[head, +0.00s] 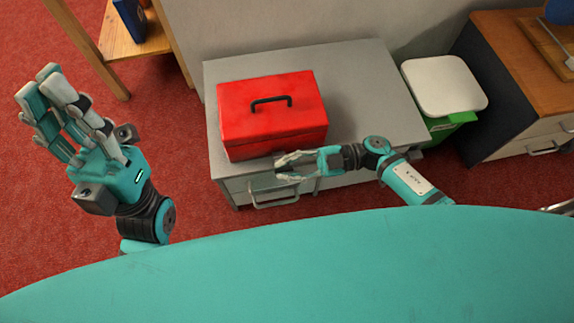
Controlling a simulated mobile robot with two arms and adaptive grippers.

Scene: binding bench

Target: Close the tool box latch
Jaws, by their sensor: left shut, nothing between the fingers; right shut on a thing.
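A red tool box (268,112) with a black top handle (271,100) stands on a grey cabinet (364,82). Its lid looks shut. My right gripper (280,166) is at the lower front edge of the tool box, toward its right half. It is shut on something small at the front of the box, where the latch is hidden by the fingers. My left gripper (46,94) is raised at the left, well away from the tool box. It is shut and empty, with the fingers pointing up and left.
A cabinet drawer handle (274,200) sits below my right gripper. A green bin with a white lid (445,86) stands right of the cabinet. A wooden desk (516,70) is at the far right and a wooden shelf with a blue object (130,20) at upper left. The red carpet is clear at left.

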